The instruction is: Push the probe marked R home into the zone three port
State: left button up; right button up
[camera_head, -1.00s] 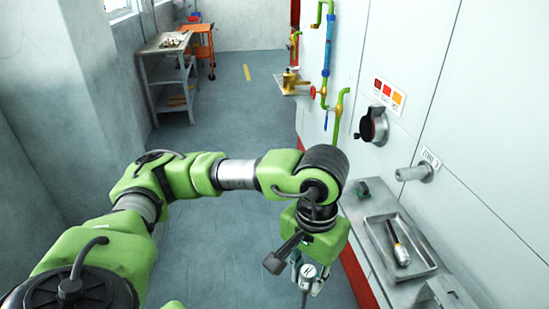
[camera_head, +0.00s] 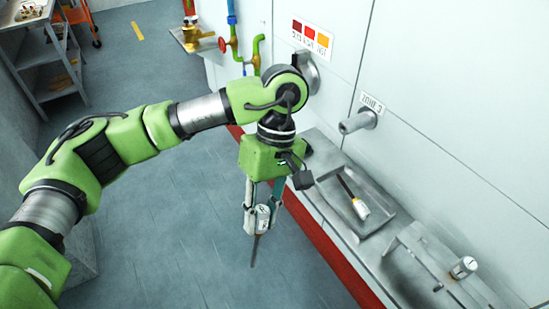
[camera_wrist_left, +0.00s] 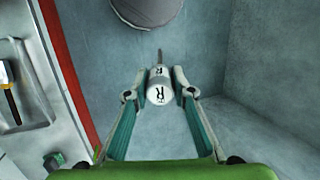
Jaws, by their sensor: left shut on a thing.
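My left gripper (camera_head: 262,210) is shut on a white-bodied probe (camera_head: 262,218), over the floor left of the bench. The probe's thin dark rod points down. In the left wrist view the letter R shows on the probe's white cap (camera_wrist_left: 159,93), between the two fingers (camera_wrist_left: 160,84). The zone three port (camera_head: 357,122) is a grey tube sticking out of the wall under a ZONE 3 label (camera_head: 371,102). It is up and to the right of the gripper in the picture, apart from the probe. Its bore is hard to see. My right gripper is not in view.
A metal tray (camera_head: 392,208) on the bench holds another probe (camera_head: 361,209). A further white-capped probe (camera_head: 463,267) is at a metal stand at the right. Pipes with a red valve (camera_head: 222,44) are on the wall at the back. The floor beside the bench is clear.

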pick_arm(q)
jog(key=w+d+r+n+g+h, duration=0.1)
jog(key=w+d+r+n+h, duration=0.1)
jog(key=w+d+n+h, duration=0.5)
jog(key=d+r+n+h, duration=0.1)
jog(key=n+h, duration=0.5)
jog(key=n, duration=0.5)
jog(key=w+a+f+n+t+h+b, duration=0.1)
jog(key=w+a+f+n+t, duration=0.1)
jog(key=w+n+t, duration=0.3)
jog(key=w+a+f+n+t+h, duration=0.2)
jog(key=w+a+n+t, duration=0.3)
jog(key=t, duration=0.5)
jog(key=shift+w+f+n+b, duration=0.35)
jog(key=shift+w+f+n, duration=0.2)
jog(key=shift+n, duration=0.25)
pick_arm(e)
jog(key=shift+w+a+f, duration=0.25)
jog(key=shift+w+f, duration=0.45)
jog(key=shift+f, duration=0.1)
